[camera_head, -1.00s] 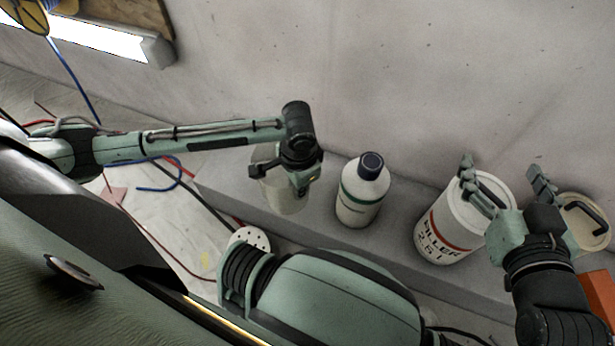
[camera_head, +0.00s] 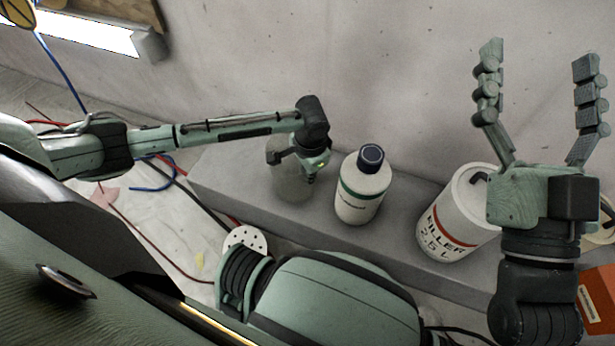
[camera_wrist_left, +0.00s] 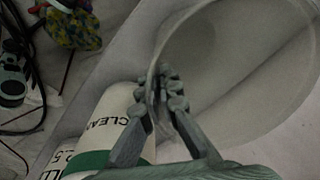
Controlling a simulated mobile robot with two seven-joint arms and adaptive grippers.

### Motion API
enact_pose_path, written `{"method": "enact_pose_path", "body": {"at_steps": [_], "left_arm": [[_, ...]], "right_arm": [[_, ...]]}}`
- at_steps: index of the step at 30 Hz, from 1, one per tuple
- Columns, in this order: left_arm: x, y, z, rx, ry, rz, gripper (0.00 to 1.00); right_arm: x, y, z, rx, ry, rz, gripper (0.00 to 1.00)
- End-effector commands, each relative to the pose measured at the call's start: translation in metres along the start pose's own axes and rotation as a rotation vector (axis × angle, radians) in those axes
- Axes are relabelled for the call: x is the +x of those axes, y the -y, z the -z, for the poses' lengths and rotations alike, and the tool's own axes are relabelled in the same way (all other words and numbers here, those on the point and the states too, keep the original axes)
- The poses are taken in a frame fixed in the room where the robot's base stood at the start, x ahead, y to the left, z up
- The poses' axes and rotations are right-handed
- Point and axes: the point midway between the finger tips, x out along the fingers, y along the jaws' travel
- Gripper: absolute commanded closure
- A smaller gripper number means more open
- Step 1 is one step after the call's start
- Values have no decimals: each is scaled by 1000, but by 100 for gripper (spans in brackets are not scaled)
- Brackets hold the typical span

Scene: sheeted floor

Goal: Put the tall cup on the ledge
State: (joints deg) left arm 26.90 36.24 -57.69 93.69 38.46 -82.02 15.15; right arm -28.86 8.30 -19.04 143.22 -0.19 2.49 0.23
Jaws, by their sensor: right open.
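The tall cup (camera_head: 287,184) is clear and looks upright over the left part of the grey ledge (camera_head: 222,180), left of the white bottle. I cannot tell whether its base touches the ledge. My left gripper (camera_head: 311,176) is at the cup's right side. In the left wrist view, the left gripper's fingers (camera_wrist_left: 163,95) are closed with the cup's wall between them, and the cup's wide round rim (camera_wrist_left: 232,140) fills the upper right. My right gripper (camera_head: 538,105) is open and empty, fingers pointing up in front of the wall.
A white bottle (camera_head: 358,202) with a dark cap and a white filler tub (camera_head: 447,222) stand on the ledge. An orange box (camera_head: 598,300) is at far right. Cables (camera_head: 190,190) lie on the sheeted floor at left. Ledge left of the cup is bare.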

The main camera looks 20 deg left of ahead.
Motion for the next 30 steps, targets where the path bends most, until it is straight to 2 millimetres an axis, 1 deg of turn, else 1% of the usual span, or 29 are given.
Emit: {"method": "enact_pose_path", "body": {"at_steps": [11,12,15,17,26,28,29,30], "left_arm": [[3,-1,0,0,0,0,100],[3,-1,0,1,-1,0,93],[3,0,0,1,-1,0,81],[3,0,0,1,-1,0,74],[2,0,0,1,-1,0,74],[-4,0,1,1,-2,0,74],[-7,0,1,1,-2,0,74],[-13,0,1,1,-2,0,74]], "right_arm": [[0,0,0,0,3,0,22],[0,0,0,0,4,-1,22],[0,0,0,0,4,-1,22],[0,0,0,0,4,-1,22],[0,0,0,0,3,0,22],[1,0,2,0,-3,0,22],[1,0,1,-1,11,0,22],[0,-1,-5,-3,46,-1,22]]}}
